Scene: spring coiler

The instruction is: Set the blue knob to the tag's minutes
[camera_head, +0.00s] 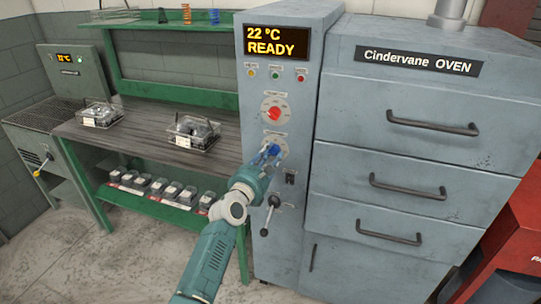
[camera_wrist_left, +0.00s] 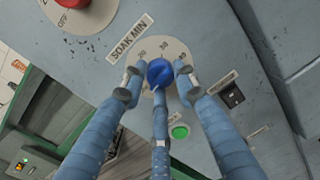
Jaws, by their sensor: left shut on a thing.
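The blue knob (camera_head: 274,151) sits on a pale dial on the oven's control column, below the red knob. In the left wrist view the blue knob (camera_wrist_left: 160,73) is between the fingers of my left gripper (camera_wrist_left: 158,82), which is shut on it. The dial (camera_wrist_left: 128,67) is labelled "SOAK MIN", with small numbers partly covered; the knob's setting is hard to read. In the head view my left gripper (camera_head: 268,160) reaches the knob from below left. White tags show on the wire basket (camera_head: 206,143) and the other basket (camera_head: 114,117); their writing is too small to read.
The display (camera_head: 274,42) reads "22 °C READY". The red knob (camera_head: 273,113) is just above the blue one. A switch (camera_head: 290,177) and a lever (camera_head: 272,203) are below. The oven drawers (camera_head: 420,125) are shut. A green bench (camera_head: 150,135) stands left.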

